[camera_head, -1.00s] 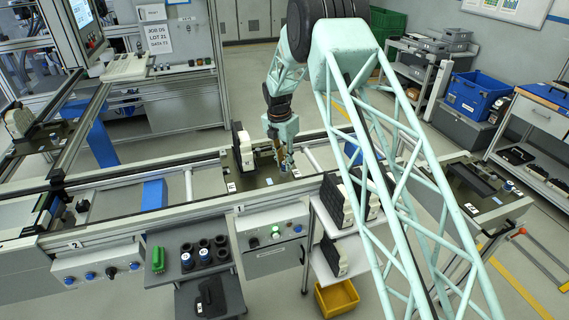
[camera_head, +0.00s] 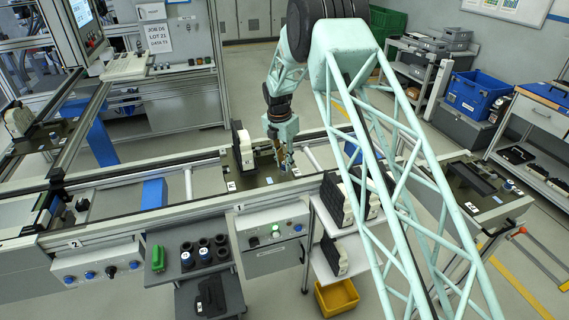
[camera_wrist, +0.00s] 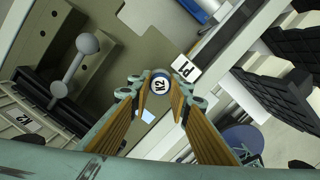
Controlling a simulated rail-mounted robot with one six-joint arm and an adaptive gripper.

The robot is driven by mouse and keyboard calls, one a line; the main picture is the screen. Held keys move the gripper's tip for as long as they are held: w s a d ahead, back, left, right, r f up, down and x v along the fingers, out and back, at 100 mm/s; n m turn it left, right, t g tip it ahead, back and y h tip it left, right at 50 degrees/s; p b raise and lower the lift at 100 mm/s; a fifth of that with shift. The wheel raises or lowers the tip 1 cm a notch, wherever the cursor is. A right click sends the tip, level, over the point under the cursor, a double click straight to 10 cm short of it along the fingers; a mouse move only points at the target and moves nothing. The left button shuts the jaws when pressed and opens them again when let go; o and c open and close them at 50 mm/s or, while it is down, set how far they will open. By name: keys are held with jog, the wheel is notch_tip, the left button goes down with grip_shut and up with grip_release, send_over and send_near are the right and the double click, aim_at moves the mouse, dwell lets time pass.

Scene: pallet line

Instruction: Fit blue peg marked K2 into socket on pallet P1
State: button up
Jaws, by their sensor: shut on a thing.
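The blue peg marked K2 (camera_wrist: 160,84) stands between the fingertips of my gripper (camera_wrist: 160,90) in the wrist view, its white marked top facing the camera. My gripper is shut on it. In the head view my gripper (camera_head: 284,160) points down over the right part of pallet P1 (camera_head: 262,181). The pallet's label P1 (camera_wrist: 185,68) is just right of the peg in the wrist view. The socket is hidden beneath the peg and fingers, so I cannot tell whether the peg is in it.
A black and white block (camera_head: 242,147) stands on the pallet left of my gripper. A grey ball-ended handle (camera_wrist: 78,65) is left of the fingers. A grey stand (camera_head: 216,266) with several dark cups and a green piece (camera_head: 157,259) is in front of the line.

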jog(key=o, duration=1)
jog(key=shift+c, duration=0.2)
jog(key=o, duration=0.4)
jog(key=shift+r, duration=0.25)
jog(key=shift+r+p, duration=1.25)
jog(key=shift+r, duration=2)
